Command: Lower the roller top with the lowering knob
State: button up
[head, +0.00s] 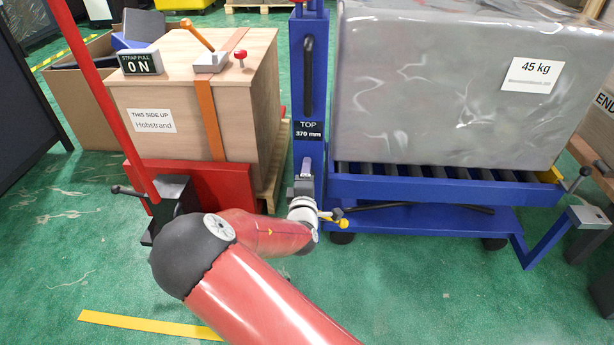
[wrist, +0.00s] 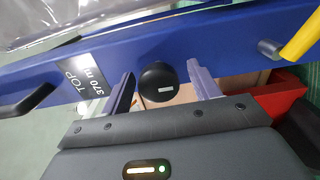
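The roller top (head: 455,190) is a blue frame with dark rollers, in the right half of the head view. It carries a large grey wrapped load (head: 430,90) marked 45 kg. A round black knob (wrist: 157,84) with a small white label sits on the column, apparently the lowering knob. My gripper (wrist: 161,70) is open, one finger either side of the knob, with gaps. In the head view my wrist hides the knob.
A yellow lever (wrist: 300,36) is close to the right of my gripper in the wrist view. A black handle (head: 308,76) is higher on the column. A wooden crate (head: 255,100) on a red pallet truck (head: 190,182) stands at left.

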jog(key=s, duration=0.7)
jog(key=shift+s+a, duration=0.15)
jog(key=shift+s, duration=0.25)
dwell(0.3)
jog(key=s+d+m+g+p, duration=0.2)
jog(key=s+d+m+g, duration=0.1)
jog(key=d+m+g, duration=0.6)
jog(key=s+d+r+m+g+p, duration=0.1)
jog(key=s+d+r+m, duration=0.3)
jog(key=s+r, duration=0.6)
jog(key=s+d+r+m+g+p, duration=0.1)
jog(key=s+d+r+m, duration=0.3)
jog(key=s+r, duration=0.6)
jog(key=s+d+g, duration=0.1)
jog(key=s, duration=0.3)
jog(key=shift+s+d+r+m+y, duration=0.25)
jog(key=shift+s+r+m+y, duration=0.05)
jog(key=shift+m, duration=0.1)
